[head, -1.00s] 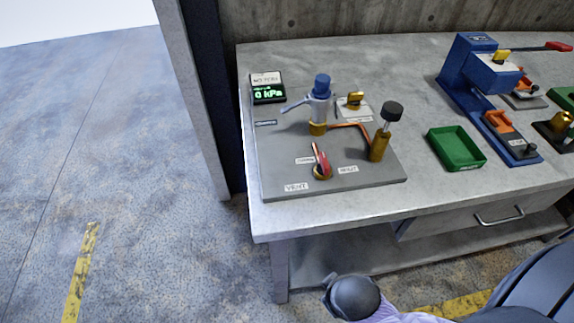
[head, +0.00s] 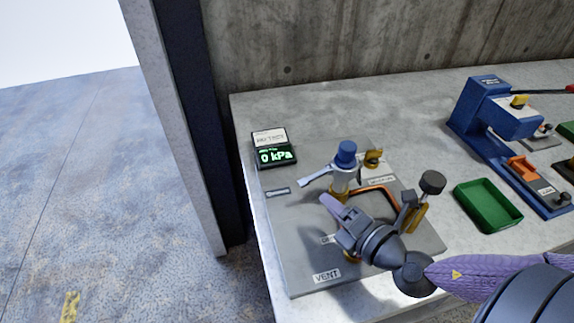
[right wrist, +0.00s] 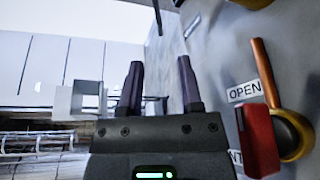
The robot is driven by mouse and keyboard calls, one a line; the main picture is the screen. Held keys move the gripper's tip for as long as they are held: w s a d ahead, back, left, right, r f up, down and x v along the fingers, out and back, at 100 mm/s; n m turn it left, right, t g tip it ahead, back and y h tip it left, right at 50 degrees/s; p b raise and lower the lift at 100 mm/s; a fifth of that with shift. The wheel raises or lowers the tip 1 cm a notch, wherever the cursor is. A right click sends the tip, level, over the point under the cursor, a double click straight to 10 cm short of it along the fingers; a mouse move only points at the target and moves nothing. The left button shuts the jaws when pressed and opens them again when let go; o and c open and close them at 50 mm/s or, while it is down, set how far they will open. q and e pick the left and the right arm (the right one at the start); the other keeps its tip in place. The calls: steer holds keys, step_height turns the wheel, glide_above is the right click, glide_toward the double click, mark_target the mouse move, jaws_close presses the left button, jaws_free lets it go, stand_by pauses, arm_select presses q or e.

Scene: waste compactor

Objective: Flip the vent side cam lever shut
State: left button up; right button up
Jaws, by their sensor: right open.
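The blue-capped silver coupling (head: 344,168) stands upright on the grey panel (head: 300,230). A silver cam lever (head: 315,180) sticks out from its left side, away from the body. My right gripper (head: 333,206) is over the panel, in front of the coupling and below the lever in the head view, apart from it. In the right wrist view its two dark fingers (right wrist: 158,85) are spread with nothing between them. The red valve handle (right wrist: 259,140) lies to the right of the fingers there; the gripper hides it in the head view. My left gripper is not in view.
A pressure display (head: 275,153) reads 0 kPa at the panel's back left. A black-knobbed brass post (head: 431,183) stands right of my gripper. A copper pipe (head: 378,192) runs behind it. A green tray (head: 488,205) and blue press (head: 495,115) are farther right.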

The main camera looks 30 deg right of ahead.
mark_target(306, 185)
steer(key=b+x, duration=0.1)
steer(key=x, duration=0.8)
steer(key=shift+w, duration=0.15)
jaws_close()
